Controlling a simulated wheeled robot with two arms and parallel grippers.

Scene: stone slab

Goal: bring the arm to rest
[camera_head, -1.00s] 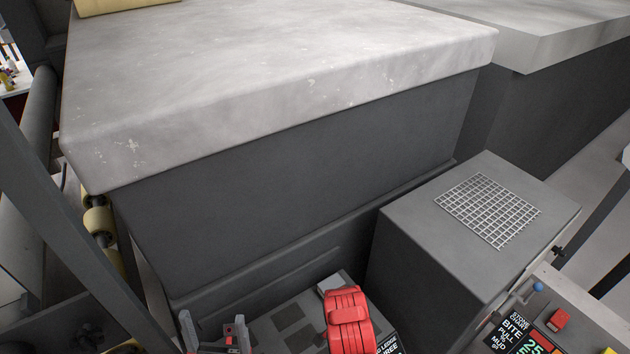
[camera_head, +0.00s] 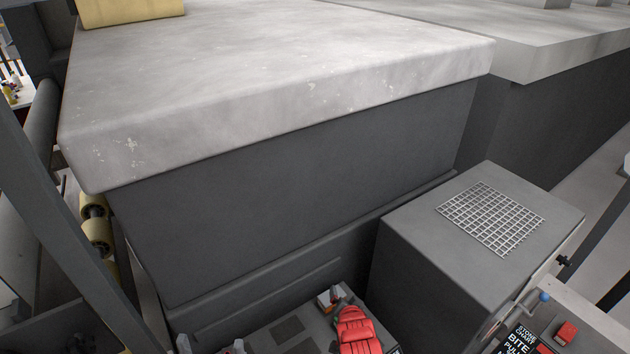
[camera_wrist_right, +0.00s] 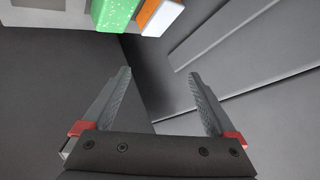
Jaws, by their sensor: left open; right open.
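The pale stone slab (camera_head: 270,60) lies on a dark grey base in the head view. My left gripper (camera_head: 210,347) shows only as fingertips at the bottom edge of the head view, apart from each other, in front of the base. My right gripper (camera_wrist_right: 160,90) shows in its wrist view with its two grey fingers wide apart and nothing between them. Dark grey surfaces lie beyond these fingers. Most of both arms is out of view.
A grey box with a wire grid (camera_head: 490,218) stands right of the base. A red ribbed object (camera_head: 357,332) lies at the bottom. A control panel (camera_head: 530,335) is at lower right. A green block (camera_wrist_right: 113,14) and an orange-and-white block (camera_wrist_right: 160,14) show in the wrist view.

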